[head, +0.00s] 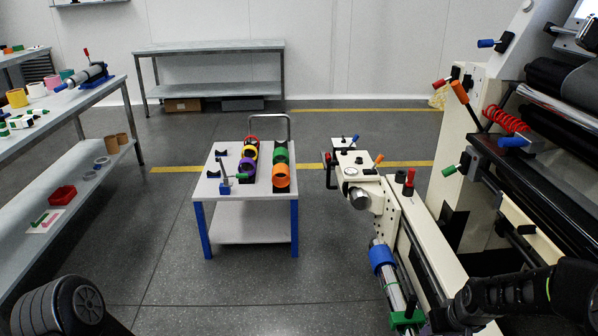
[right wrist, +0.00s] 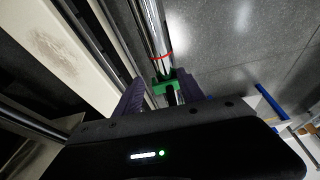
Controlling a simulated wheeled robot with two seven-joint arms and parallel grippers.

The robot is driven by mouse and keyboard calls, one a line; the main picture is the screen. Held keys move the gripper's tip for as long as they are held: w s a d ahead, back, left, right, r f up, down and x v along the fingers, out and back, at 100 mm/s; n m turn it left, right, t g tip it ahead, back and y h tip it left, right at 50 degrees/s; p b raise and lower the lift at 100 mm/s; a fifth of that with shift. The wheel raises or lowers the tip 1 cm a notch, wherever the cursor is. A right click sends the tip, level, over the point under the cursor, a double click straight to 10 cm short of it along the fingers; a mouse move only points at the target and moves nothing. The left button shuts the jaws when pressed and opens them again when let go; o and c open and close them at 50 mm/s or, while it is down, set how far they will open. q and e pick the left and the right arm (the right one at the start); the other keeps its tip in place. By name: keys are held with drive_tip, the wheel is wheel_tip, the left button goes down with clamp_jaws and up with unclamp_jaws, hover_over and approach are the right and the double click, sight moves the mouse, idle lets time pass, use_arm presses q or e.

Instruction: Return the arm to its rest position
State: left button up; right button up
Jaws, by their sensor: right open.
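My right gripper (right wrist: 165,94) shows in the right wrist view with its two dark fingers apart. A green block (right wrist: 168,82) on a silver shaft (right wrist: 157,35) appears between or just beyond the fingers; I cannot tell whether they touch. In the head view my right arm (head: 525,292) comes in at the bottom right, beside the cream machine, and its gripper is not clearly visible there. The green block (head: 408,319) shows there at the lower end of the shaft. My left arm (head: 60,305) shows only as a dark link at bottom left; its gripper is out of frame.
The cream machine (head: 448,150) with rollers fills the right side, close to my right arm. A small cart (head: 215,205) with coloured rings stands in the middle. A shelf bench (head: 85,160) is at the left. Floor between bench and cart is clear.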

drive_tip(key=s+a+f+m+y, duration=0.1)
drive_tip(key=s+a+f, duration=0.1)
drive_tip(key=a+f, duration=0.45)
drive_tip(key=s+a+f+y, duration=0.15)
drive_tip(key=a+f, duration=0.25)
drive_tip(key=a, duration=0.5)
drive_tip(key=s+a+f+g+y, duration=0.1)
drive_tip(key=s+a+f, duration=0.3)
drive_tip(key=s+a, duration=0.35)
drive_tip(key=s+a+f+g+y, duration=0.1)
drive_tip(key=s+a+f+g, duration=0.1)
drive_tip(key=s+a+f, duration=0.35)
drive_tip(key=s+r+p, duration=0.2)
drive_tip(key=r+p, duration=0.8)
drive_tip(key=s+a+r+p, duration=0.1)
drive_tip(key=s+r+p, duration=0.1)
drive_tip(key=r+p, duration=0.8)
drive_tip(key=shift+r, duration=0.55)
